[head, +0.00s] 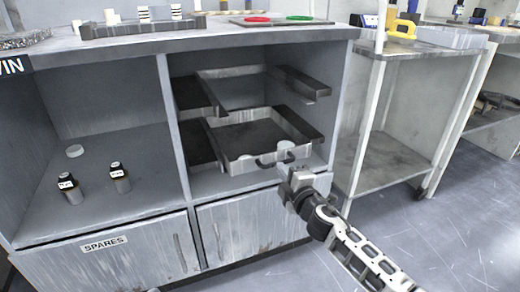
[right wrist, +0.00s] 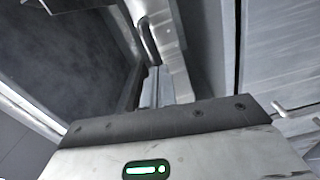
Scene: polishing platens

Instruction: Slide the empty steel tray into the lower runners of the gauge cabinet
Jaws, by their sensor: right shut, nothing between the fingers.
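The steel tray (head: 232,162) is in the right bay of the gauge cabinet (head: 177,130), at the level of the lower runners (head: 197,142). Its dark floor looks empty, and its front wall with a dark handle (head: 266,161) faces me. The upper runners (head: 312,88) are above it. My right gripper (head: 288,172) is at the right part of the tray's front, close to the handle, shut and empty. In the right wrist view the fingers (right wrist: 160,88) point toward the handle (right wrist: 149,42); I cannot tell whether they touch it. My left gripper is out of view.
Two small dark bottles (head: 118,178) and a pale round lid (head: 75,151) are in the left bay. Closed doors, one labelled SPARES (head: 103,243), are below. A cart (head: 385,150) stands right of the cabinet. The floor (head: 435,225) at right is clear.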

